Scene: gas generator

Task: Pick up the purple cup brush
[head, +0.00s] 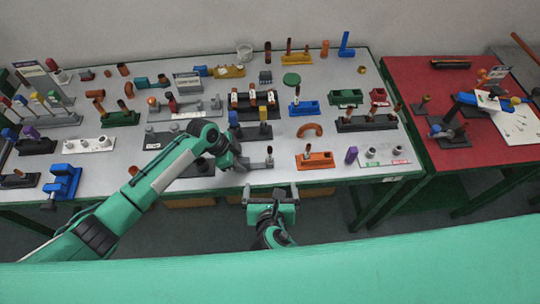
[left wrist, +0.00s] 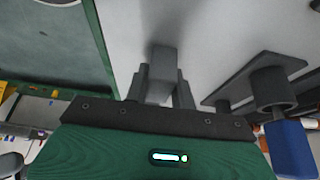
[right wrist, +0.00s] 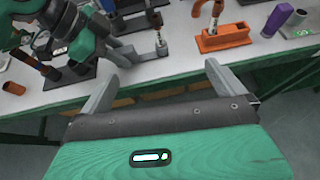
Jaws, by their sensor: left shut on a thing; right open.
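A small purple cylinder (head: 351,155) stands upright near the front right of the grey table. It also shows at the top right of the right wrist view (right wrist: 277,20). Another purple piece (head: 31,132) sits on a dark holder at the far left; I cannot tell which is the cup brush. My left gripper (head: 239,163) is low over the table's front middle. In the left wrist view it is shut on a grey block (left wrist: 161,68), apart from both purple pieces. My right gripper (head: 271,189) is open and empty in front of the table edge, left of the purple cylinder.
An orange holder (head: 316,161) stands left of the purple cylinder, and a small white-and-green tray (head: 384,161) stands right of it. Many holders with parts crowd the table. A red table (head: 425,85) adjoins at right.

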